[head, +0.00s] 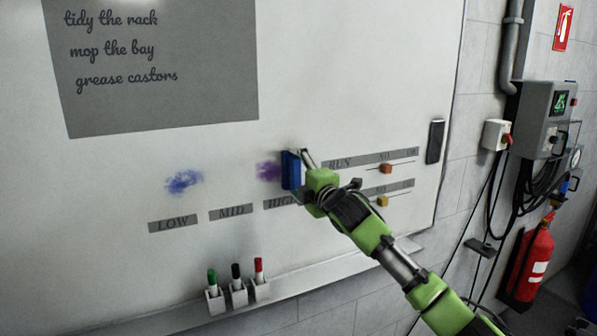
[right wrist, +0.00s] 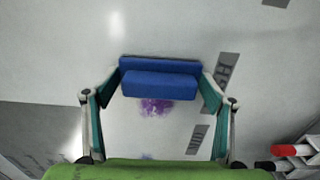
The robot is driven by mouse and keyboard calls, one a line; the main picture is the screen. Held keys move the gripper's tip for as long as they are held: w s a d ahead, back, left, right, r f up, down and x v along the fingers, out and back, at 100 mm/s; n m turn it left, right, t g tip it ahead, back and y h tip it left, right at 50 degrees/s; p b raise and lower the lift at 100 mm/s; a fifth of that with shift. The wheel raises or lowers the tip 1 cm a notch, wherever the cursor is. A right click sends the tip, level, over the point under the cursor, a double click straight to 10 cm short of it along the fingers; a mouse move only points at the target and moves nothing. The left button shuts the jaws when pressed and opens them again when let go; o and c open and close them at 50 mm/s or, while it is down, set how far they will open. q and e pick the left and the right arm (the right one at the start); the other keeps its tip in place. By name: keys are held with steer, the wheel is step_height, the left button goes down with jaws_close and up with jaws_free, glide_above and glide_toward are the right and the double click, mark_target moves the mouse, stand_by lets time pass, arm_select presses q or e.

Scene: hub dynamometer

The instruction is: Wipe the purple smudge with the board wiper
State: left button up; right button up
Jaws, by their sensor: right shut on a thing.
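The purple smudge (head: 268,170) is on the whiteboard (head: 330,60), above the strip between MID and HIGH. The board wiper (head: 291,170) is blue, and my right gripper (head: 306,172) is shut on it at the right edge of the smudge. In the right wrist view the wiper (right wrist: 160,80) sits between the two fingers of my gripper (right wrist: 160,88), and the purple smudge (right wrist: 157,108) shows just below it. I cannot tell whether the wiper touches the board. The wiper hides part of the smudge's right side in the head view. My left gripper is not in view.
A blue smudge (head: 184,181) lies left of the purple one. Markers in holders (head: 238,290) stand at the board's lower ledge. A dark block (head: 435,141) is at the board's right edge. A fire extinguisher (head: 527,262) hangs far right.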

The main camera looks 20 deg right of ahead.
mark_target(255, 172)
steer(key=shift+s+a+p, duration=0.2)
steer(key=shift+a+p, duration=0.35)
steer(key=shift+a, duration=4.45)
steer(key=shift+r+p, duration=0.25)
steer(key=shift+p, duration=0.1)
steer(key=shift+r, duration=0.1)
steer(key=shift+w+d+p, duration=0.1)
steer(key=shift+d+p, duration=0.2)
steer(key=shift+d, duration=0.85)
steer(key=shift+w+d, duration=0.15)
steer(key=shift+d, duration=4.15)
steer(key=shift+s+a, duration=0.2)
steer(key=shift+a, duration=5.25)
steer(key=shift+s+d, duration=0.1)
